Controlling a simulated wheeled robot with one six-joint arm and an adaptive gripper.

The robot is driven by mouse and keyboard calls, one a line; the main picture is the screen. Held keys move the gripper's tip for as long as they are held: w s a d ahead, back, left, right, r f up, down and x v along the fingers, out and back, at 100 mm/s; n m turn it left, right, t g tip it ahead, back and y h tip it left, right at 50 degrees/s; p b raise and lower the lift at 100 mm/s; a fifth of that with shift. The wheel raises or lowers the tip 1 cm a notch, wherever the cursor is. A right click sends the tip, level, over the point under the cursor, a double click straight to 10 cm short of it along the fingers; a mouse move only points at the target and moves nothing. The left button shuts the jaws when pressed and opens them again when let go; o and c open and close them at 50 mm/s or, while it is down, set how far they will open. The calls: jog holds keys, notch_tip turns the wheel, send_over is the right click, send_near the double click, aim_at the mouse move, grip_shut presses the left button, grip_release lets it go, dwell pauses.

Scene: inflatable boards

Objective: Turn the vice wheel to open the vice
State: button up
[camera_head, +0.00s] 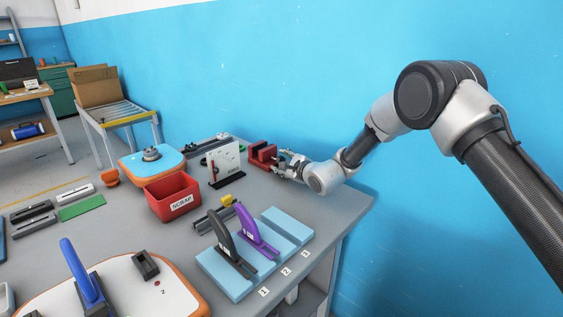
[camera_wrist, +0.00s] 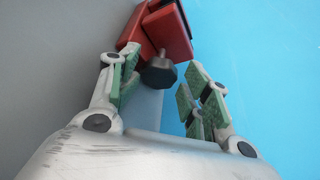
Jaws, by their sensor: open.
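The red vice (camera_head: 262,155) stands at the back right of the grey table, near the blue wall. In the wrist view the red vice (camera_wrist: 160,30) is at the top. Its dark faceted wheel (camera_wrist: 158,72) faces my gripper. My gripper (camera_head: 284,160) is beside the vice on its right in the head view. In the wrist view my gripper (camera_wrist: 158,85) is open, with its green-padded fingers on either side of the wheel and apart from it. The wheel is hidden behind my gripper in the head view, and how wide the jaws stand is hard to tell.
A white upright panel (camera_head: 224,163) stands left of the vice. A red scrap bin (camera_head: 173,197) is nearer. Light blue blocks (camera_head: 287,224) with a black and a purple handled tool are at the table's front right. The blue wall (camera_head: 290,70) is close behind.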

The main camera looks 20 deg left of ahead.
jog(key=v, duration=0.7)
jog(key=shift+s+r, duration=0.1)
jog(key=shift+r, duration=0.05)
